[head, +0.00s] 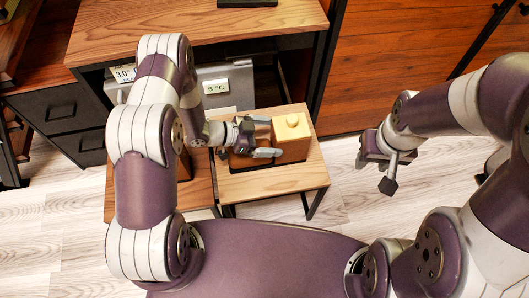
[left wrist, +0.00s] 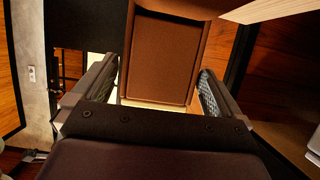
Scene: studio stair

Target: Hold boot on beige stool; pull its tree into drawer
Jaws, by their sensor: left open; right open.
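A blocky brown boot (head: 285,153) stands on the wood-topped stool (head: 297,178). A yellow boot tree (head: 287,135) with a round knob on top sits in the boot's right part. My left gripper (head: 268,138) is open, its fingers either side of the boot's left part. In the left wrist view the brown boot (left wrist: 168,60) shows between the two fingers, with no clear contact. My right gripper (head: 377,174) is open and empty, in the air right of the stool. Two black drawer fronts (head: 58,109) at the left look shut.
A wooden desk (head: 190,22) stands behind the stool, with a grey box (head: 237,84) bearing small signs beneath it. Another wooden surface (head: 200,191) adjoins the stool's left. The pale plank floor (head: 345,200) is clear between the stool and my right gripper.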

